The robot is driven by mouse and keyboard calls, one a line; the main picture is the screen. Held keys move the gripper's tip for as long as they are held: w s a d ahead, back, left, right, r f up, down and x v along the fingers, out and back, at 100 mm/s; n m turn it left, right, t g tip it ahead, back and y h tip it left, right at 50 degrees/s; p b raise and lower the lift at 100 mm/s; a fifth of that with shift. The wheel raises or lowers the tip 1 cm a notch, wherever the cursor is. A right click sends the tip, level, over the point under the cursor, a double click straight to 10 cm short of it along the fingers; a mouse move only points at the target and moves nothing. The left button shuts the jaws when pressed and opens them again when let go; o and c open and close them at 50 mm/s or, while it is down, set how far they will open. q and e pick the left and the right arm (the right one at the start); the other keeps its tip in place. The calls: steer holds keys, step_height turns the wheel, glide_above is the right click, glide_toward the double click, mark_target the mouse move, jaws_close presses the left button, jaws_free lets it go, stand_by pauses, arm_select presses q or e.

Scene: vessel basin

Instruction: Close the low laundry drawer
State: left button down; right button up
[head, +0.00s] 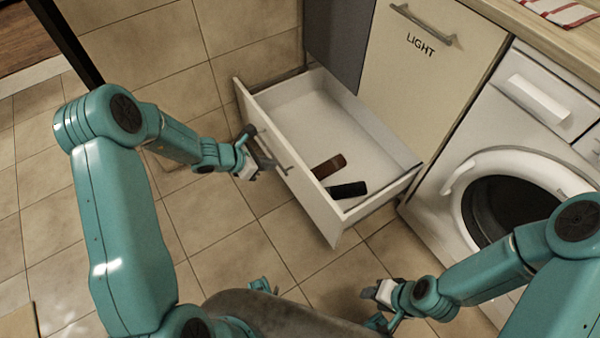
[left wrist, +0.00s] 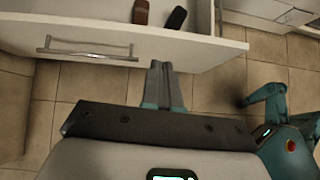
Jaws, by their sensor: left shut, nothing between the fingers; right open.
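The low drawer (head: 345,212) is pulled out from the cabinet, its white front facing my arms. Its bar handle (head: 275,152) also shows in the left wrist view (left wrist: 88,52). A brown object (head: 329,166) and a black object (head: 346,190) lie inside the drawer. My left gripper (head: 262,165) is shut and empty at the drawer front, close to the handle; in the left wrist view its fingers (left wrist: 161,72) point at the front panel, to the right of the handle. Whether they touch it I cannot tell. My right gripper (head: 372,293) is open and empty, low over the floor.
A cabinet door marked LIGHT (head: 425,60) is shut behind the drawer. A white washing machine (head: 520,160) stands to its right, under a wooden counter (head: 540,25) with a striped cloth (head: 560,10). Tiled floor (head: 225,225) lies clear in front of the drawer.

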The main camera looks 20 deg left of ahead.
arm_select(q)
step_height(320, 180, down, 4)
steer(key=a+b, duration=0.2)
steer(key=a, duration=0.1)
steer(key=b, duration=0.4)
glide_toward(299, 167)
step_height(299, 167, down, 4)
steer(key=shift+w+d+r+n, duration=0.1)
steer(key=shift+w+d+n, duration=0.2)
steer(key=shift+w+d, duration=1.1)
steer(key=shift+w, duration=0.15)
arm_select(e)
step_height(299, 167, down, 7)
steer(key=shift+d, duration=0.2)
arm_select(q)
steer(key=shift+d, duration=0.1)
arm_select(e)
steer(key=shift+w, duration=0.1)
